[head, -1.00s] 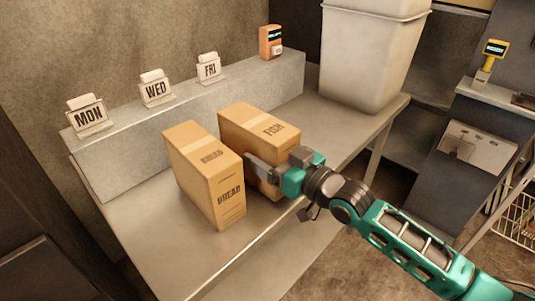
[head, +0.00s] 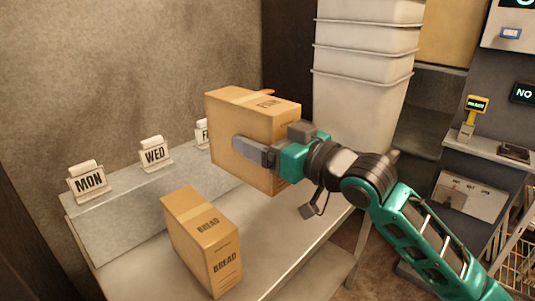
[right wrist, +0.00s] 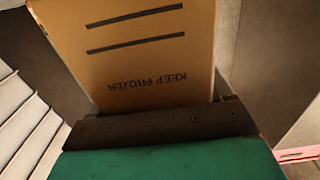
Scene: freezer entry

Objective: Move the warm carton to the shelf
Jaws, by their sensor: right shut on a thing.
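My right gripper (head: 262,155) is shut on the fish carton (head: 227,110), a brown box labelled FISH, and holds it up above the metal table. The carton fills much of the right wrist view (right wrist: 140,50), where its face reads KEEP FROZEN upside down. A second brown carton labelled BREAD (head: 196,240) stands on the table in front and to the left, apart from the gripper. Neither carton shows which one is warm. A raised grey ledge (head: 115,220) runs along the back of the table. My left gripper is not in view.
Day signs MON (head: 88,183), WED (head: 155,154) and a partly hidden FRI (head: 202,132) stand on the ledge. Stacked white bins (head: 360,100) stand at the back right. A yellow handheld device (head: 476,104) sits on a small shelf at the right. The table right of the bread carton is clear.

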